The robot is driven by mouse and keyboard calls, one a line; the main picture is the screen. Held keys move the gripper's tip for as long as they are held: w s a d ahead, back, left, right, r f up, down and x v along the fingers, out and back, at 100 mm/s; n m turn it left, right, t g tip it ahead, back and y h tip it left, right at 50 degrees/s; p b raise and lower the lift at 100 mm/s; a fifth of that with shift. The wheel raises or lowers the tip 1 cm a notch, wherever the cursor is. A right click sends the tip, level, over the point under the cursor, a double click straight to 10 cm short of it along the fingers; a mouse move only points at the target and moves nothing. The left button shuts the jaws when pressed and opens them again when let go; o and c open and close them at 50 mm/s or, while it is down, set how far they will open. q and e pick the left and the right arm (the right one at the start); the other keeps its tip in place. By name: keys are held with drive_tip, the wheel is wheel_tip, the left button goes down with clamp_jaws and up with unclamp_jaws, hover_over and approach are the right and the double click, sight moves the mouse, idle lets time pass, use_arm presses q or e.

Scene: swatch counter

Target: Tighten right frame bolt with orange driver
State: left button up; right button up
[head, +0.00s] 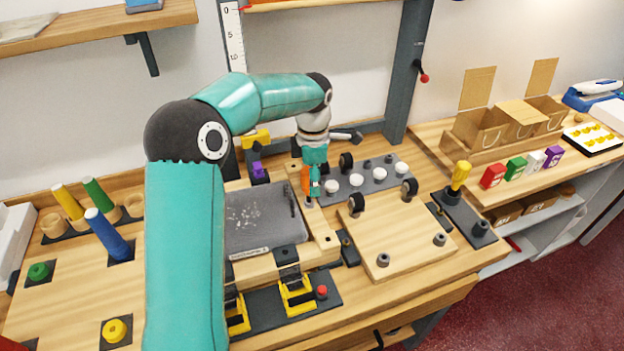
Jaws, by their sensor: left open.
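The orange driver (306,181) stands about upright over the right wooden bar (322,236) of the frame around a grey panel (265,232). My left gripper (312,190) points down at the driver, its teal fingers partly covering the orange handle. The left gripper is open, with the driver beside or between its fingers; which one I cannot tell. The driver's lower end is near the bar's upper part. The right frame bolt cannot be made out there; the gripper and driver may hide it. My right gripper is not in view.
Yellow toggle clamps (297,297) stand at the frame's front. A wooden board (400,240) with dark knobs lies to the right, below a grey strip of white discs (368,180). A yellow-handled tool (460,176) stands in a dark holder. Coloured cylinders (108,235) stand at left.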

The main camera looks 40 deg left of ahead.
use_arm(q)
clamp_jaws()
drive_tip(key=shift+r, duration=0.1)
drive_tip(key=shift+r+p, duration=2.7)
drive_tip(key=shift+r, duration=0.6)
